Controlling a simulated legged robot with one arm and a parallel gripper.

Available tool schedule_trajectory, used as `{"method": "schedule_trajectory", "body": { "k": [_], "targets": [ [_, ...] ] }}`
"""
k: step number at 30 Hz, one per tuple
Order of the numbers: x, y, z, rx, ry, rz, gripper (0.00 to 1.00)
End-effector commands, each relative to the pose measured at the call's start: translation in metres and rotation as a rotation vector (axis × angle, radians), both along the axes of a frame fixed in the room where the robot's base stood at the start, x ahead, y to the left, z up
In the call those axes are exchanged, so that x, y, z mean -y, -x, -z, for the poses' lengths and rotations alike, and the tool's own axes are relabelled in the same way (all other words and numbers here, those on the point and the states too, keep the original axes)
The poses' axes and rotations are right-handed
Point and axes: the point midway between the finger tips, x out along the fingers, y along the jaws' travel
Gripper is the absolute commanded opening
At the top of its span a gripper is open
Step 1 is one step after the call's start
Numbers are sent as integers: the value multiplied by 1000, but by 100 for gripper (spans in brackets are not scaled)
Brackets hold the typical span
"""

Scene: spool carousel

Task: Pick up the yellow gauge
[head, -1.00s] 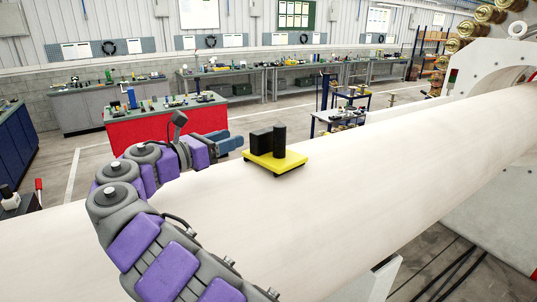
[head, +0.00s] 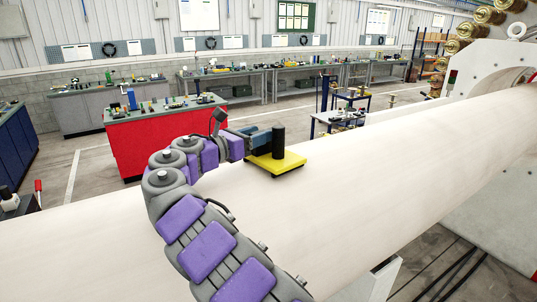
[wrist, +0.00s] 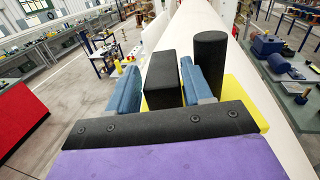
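The yellow gauge is a flat yellow base (head: 285,164) with a black block and a black cylinder (head: 278,142) standing on it. It sits on top of the long pale cylinder (head: 370,160). My gripper (head: 262,138) has reached the block from the left, and its blue finger hides most of the block in the head view. In the wrist view, the blue fingers of my gripper (wrist: 160,85) stand on either side of the black block (wrist: 163,80), seemingly open with a thin gap at the left finger. The black cylinder (wrist: 210,62) stands just outside the right finger.
A red workbench (head: 165,138) with small items stands behind my arm. Grey benches (head: 222,88) line the back wall, and a blue trolley (head: 345,118) stands beyond the pale cylinder. A white machine housing (head: 490,62) is at the right. The pale cylinder's top is clear right of the gauge.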

Motion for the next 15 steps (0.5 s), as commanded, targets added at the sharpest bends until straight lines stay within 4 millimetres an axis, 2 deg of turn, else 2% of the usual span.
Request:
{"method": "schedule_trajectory", "body": {
  "k": [2,15],
  "targets": [
    [1,0,-1,1,-1,1,49],
    [-2,1,-1,1,1,1,7]
  ]
}}
